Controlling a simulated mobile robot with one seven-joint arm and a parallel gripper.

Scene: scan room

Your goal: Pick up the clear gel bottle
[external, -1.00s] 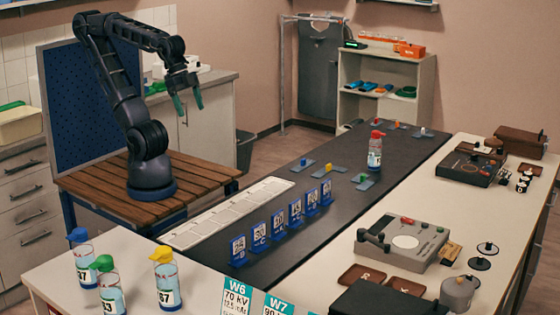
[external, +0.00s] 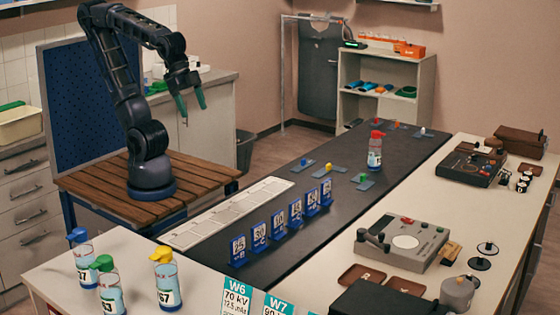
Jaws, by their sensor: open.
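Several clear bottles with coloured caps are in view, and I cannot tell which is the named gel bottle. One bottle with a red cap (external: 375,153) stands upright on the dark table strip. A blue-capped bottle (external: 86,264), a green-capped bottle (external: 110,291) and a yellow-capped bottle (external: 167,284) stand at the front left, with bluish contents and labels. My gripper (external: 192,111) is open and empty, fingers pointing down, high above the floor behind the wooden stand. It is far from all the bottles.
Blue numbered cards (external: 279,223) stand in a row on the dark strip (external: 315,240). Small blocks on plates lie near the red-capped bottle. A grey device (external: 405,243) and dark trays sit at the right. Teal-topped cards (external: 237,297) stand at the front.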

